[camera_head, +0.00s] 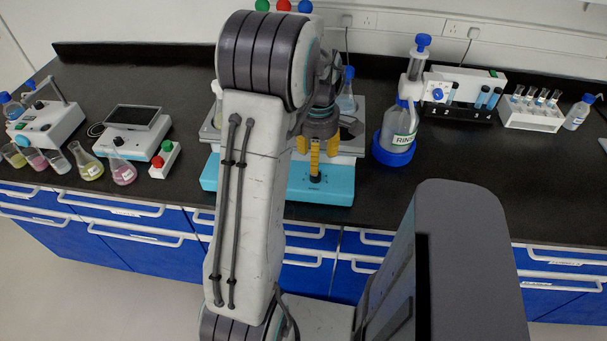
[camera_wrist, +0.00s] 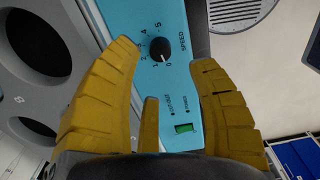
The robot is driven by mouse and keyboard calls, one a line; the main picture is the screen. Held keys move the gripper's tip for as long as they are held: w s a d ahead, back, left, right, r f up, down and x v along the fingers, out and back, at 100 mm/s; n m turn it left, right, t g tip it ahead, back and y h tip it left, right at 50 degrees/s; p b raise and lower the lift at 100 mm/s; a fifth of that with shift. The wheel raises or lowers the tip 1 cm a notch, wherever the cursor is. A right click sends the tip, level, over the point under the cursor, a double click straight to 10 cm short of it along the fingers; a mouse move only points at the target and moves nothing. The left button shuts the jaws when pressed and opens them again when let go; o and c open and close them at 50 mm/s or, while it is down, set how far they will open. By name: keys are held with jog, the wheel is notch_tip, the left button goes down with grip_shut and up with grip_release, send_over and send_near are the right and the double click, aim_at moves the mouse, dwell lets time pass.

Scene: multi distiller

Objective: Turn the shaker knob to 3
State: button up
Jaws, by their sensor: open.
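The shaker (camera_head: 222,178) is a teal-based machine with a grey top on the bench, partly hidden behind my arm. Its black speed knob (camera_head: 316,179) is on the front panel. In the wrist view the knob (camera_wrist: 160,48) sits inside a dial numbered 0 to 5, and its white mark appears to point to the low end, near 0 and 1. My gripper (camera_head: 322,158) has yellow fingers and is open. In the wrist view its two long fingers (camera_wrist: 163,54) are on either side of the knob, with visible gaps, so it is not gripped.
A green switch (camera_wrist: 184,128) is on the same panel. A bottle in a blue base (camera_head: 394,155) stands right of the shaker. Flasks (camera_head: 122,172) and a hotplate (camera_head: 130,132) are at the left. A tube rack (camera_head: 530,118) is at the right. The bench front right of the bottle is clear.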

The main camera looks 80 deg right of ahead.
aim_at(316, 177)
jog(key=shift+f, duration=3.35)
jog(key=shift+o, duration=0.2)
grip_shut()
